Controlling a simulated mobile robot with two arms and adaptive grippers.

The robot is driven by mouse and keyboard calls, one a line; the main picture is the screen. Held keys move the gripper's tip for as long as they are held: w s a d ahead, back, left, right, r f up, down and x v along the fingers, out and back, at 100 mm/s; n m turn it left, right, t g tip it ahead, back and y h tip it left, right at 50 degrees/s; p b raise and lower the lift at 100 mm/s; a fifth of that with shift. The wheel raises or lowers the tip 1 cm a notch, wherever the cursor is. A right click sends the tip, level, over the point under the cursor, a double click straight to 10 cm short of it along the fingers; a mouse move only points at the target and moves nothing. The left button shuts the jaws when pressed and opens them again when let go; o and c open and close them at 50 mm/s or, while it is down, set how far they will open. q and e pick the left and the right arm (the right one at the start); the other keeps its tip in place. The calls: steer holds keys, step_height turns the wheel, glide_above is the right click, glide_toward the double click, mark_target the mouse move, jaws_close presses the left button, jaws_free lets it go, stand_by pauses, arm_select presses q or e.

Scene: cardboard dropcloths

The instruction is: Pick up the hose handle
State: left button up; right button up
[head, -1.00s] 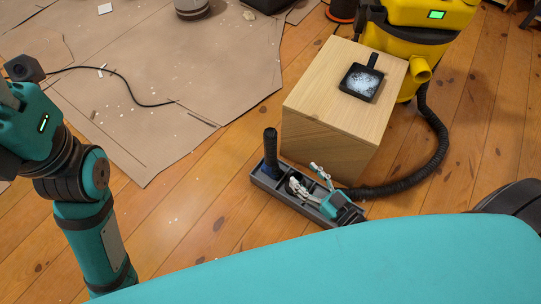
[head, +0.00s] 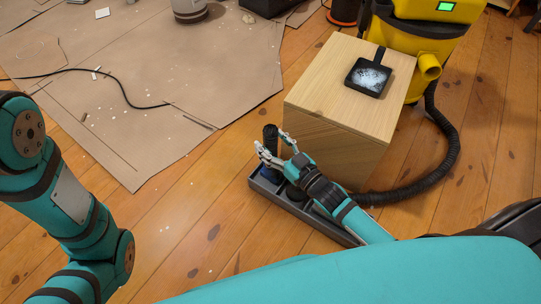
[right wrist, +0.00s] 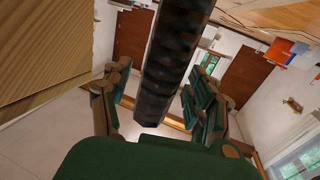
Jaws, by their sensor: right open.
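The hose handle (head: 270,132) is black and stands upright at the left end of a long dark tray (head: 296,214) on the floor, in the head view. My right gripper (head: 270,143) is open, with its fingers on either side of the handle. The right wrist view shows the dark, ribbed handle (right wrist: 172,55) between the two spread fingers of the right gripper (right wrist: 158,98); I cannot tell whether they touch it. The handle's lower part is partly hidden by the gripper. My left gripper is out of view; only left arm links show.
A wooden box (head: 330,108) stands just behind the tray, with a black dustpan-like pan (head: 367,77) on top. A yellow vacuum (head: 425,38) with a black hose (head: 452,150) stands at the right. Cardboard sheets (head: 150,60) cover the floor at the upper left.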

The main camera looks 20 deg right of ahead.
steer(key=shift+w+a, duration=0.2)
steer(key=shift+w, duration=0.15)
steer(key=shift+c, duration=0.2)
steer(key=c, duration=1.1)
jaws_close()
steer(key=shift+r, duration=0.2)
